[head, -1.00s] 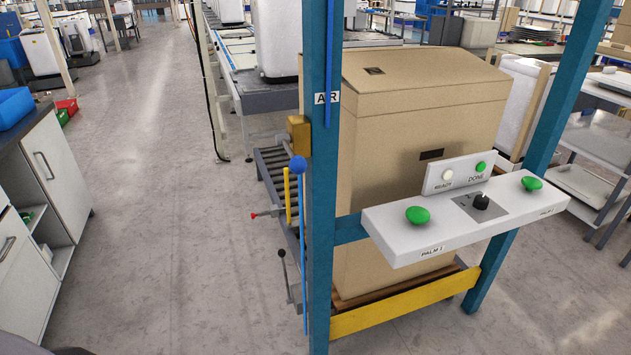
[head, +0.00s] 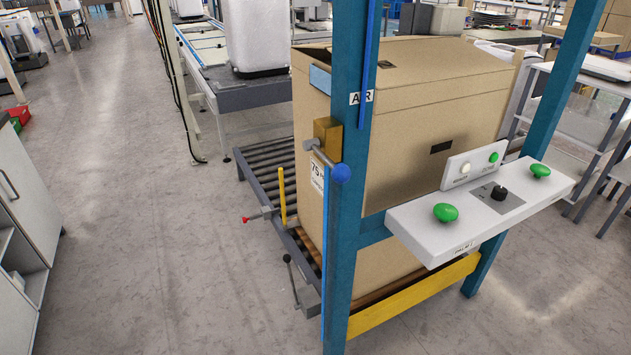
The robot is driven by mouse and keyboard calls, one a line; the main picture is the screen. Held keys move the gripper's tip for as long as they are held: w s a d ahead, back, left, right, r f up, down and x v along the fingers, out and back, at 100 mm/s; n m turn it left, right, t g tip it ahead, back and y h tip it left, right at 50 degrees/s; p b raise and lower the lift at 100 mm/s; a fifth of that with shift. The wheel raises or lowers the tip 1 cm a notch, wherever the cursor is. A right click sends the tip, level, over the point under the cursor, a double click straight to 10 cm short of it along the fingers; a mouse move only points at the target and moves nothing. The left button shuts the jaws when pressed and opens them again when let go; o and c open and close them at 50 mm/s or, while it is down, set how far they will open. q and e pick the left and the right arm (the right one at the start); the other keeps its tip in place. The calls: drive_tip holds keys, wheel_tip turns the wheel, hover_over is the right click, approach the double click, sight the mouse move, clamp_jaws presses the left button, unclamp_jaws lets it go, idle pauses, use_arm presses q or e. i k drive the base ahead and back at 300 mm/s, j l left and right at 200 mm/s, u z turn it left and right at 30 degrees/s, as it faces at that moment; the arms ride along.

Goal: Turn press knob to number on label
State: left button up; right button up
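The black press knob (head: 499,192) sits on a grey plate in the middle of the white control panel (head: 430,232). Its pointer setting is too small to read. A green palm button stands on each side, the left one (head: 446,212) and the right one (head: 540,170). A small upright panel behind has a white lamp (head: 464,168) and a green lamp (head: 494,157). A white label (head: 318,175) on the cardboard box (head: 420,130) reads about "75", its rest partly hidden by the blue post. Neither of my grippers is in view.
Blue press posts (head: 357,160) flank the box, with a yellow bar (head: 405,305) low in front. A roller conveyor (head: 268,165), a red-tipped lever (head: 258,215) and a blue-ball lever (head: 341,173) are at the left. Open floor (head: 130,230) lies left; a white cabinet (head: 25,190) stands at the far left.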

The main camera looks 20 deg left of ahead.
sight(499, 192)
drive_tip(key=j, duration=1.35)
